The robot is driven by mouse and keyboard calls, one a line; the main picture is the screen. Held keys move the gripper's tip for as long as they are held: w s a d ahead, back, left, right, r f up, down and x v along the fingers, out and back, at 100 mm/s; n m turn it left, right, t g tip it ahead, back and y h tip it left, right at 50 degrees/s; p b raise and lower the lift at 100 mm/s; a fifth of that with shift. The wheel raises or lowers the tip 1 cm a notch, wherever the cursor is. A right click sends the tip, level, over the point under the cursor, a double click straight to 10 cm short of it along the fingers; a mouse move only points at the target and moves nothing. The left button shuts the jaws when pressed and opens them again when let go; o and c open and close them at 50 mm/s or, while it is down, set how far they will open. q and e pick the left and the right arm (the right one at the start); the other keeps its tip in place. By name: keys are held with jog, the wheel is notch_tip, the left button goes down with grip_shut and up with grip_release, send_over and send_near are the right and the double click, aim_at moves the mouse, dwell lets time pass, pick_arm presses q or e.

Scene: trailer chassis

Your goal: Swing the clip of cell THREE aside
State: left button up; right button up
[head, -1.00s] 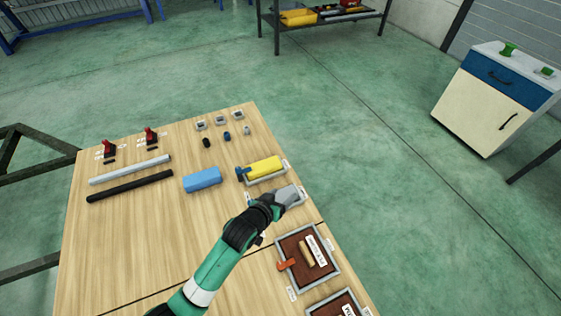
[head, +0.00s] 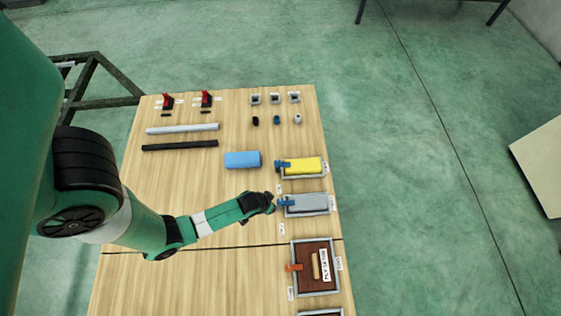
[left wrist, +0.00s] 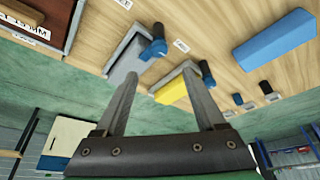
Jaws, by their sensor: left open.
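A grey block (head: 312,203) lies in a grey-rimmed cell on the table's right side, with a blue clip (head: 286,202) at its left end. A yellow block (head: 305,166) lies in the cell behind it, with its own blue clip (head: 282,164). The cell labels are too small to read, so I cannot tell which is THREE. My left gripper (head: 271,199) is just left of the grey cell's clip. In the left wrist view its open, empty fingers (left wrist: 160,78) show below the grey cell's clip (left wrist: 154,49) and the yellow block (left wrist: 171,92). My right gripper is not in view.
A loose blue block (head: 242,160) lies left of the yellow cell. A brown panel with an orange clip (head: 294,267) is in front of the grey cell. Light and black rods (head: 180,146), red switches and small sockets (head: 275,99) lie farther back. The table's right edge is close.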

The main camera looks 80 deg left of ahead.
aim_at(280, 201)
pick_arm(q)
jog(key=b+x, duration=0.7)
jog(key=x, duration=0.5)
jog(key=shift+b, duration=0.3)
jog(key=shift+d+r, duration=0.1)
grip_shut()
